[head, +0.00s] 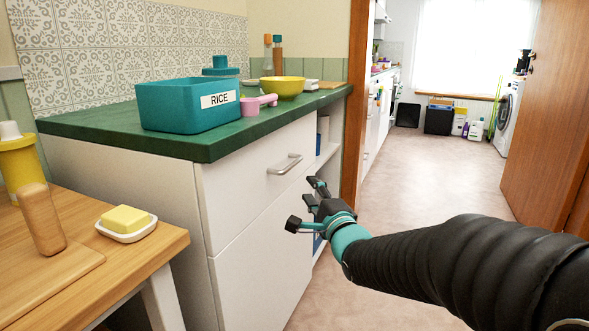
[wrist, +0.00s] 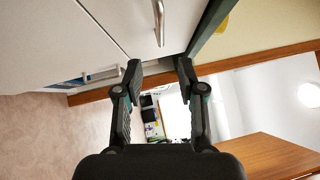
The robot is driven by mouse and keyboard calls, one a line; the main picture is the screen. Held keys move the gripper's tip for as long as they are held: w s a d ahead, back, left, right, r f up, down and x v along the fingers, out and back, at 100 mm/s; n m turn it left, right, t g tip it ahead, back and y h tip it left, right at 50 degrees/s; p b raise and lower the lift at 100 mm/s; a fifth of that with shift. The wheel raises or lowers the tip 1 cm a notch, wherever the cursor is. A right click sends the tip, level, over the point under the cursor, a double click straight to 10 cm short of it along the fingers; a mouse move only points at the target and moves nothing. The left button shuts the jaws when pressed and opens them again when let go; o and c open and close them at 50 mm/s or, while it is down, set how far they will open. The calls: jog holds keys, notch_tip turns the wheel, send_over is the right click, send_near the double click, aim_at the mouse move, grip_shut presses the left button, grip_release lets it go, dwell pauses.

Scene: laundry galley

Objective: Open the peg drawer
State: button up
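The drawer front (head: 250,165) is a white upper panel under the green worktop, flush with the cabinet and shut. Its metal bar handle (head: 284,164) is bare. No label shows that it is the peg drawer. In the wrist view the handle (wrist: 158,22) lies beyond the fingertips, roughly in line with the gap between them. My gripper (head: 304,202) is open and empty, in front of the cabinet, lower than the handle and to its right in the head view. It also shows open in the wrist view (wrist: 159,67). The fingers are apart from the handle.
The green worktop (head: 110,128) holds a teal RICE box (head: 185,105), a pink scoop (head: 258,103) and a yellow bowl (head: 283,87). A wooden table (head: 165,240) with a butter dish stands left. Open shelves and a door frame (head: 357,100) are right of the drawer.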

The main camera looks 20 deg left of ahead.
aim_at(293, 163)
jog(key=p+x, duration=0.1)
jog(key=x, duration=1.2)
jog(key=shift+w+a, duration=0.1)
jog(key=shift+w, duration=0.05)
grip_shut()
